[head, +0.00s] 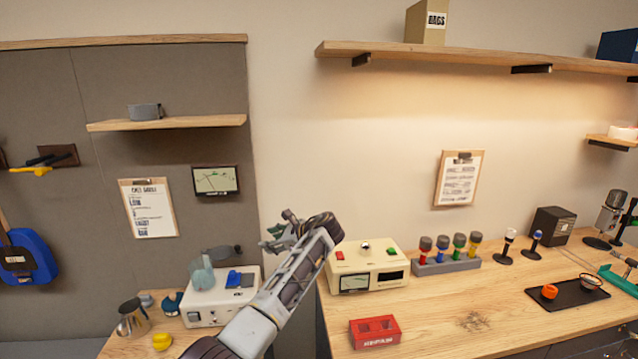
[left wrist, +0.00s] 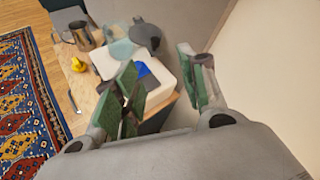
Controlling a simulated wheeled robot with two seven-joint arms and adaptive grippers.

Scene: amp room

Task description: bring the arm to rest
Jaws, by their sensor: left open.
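My left arm comes up from the bottom of the head view. Its gripper (head: 284,230) is raised in front of the wall, between the left bench and the cream meter box on the right bench. In the left wrist view the two fingers with green pads (left wrist: 165,88) stand apart with nothing held between them. Behind them the white device on the left bench shows, partly hidden by a finger. I do not see my right gripper.
The cream meter box (head: 368,266), a red block (head: 375,332) and a rack of coloured-top tools (head: 445,262) stand on the right bench. A black tray (head: 567,293) lies further right. A white device (head: 205,308) and metal jug (head: 131,318) stand on the left bench. Shelves (head: 480,58) project above.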

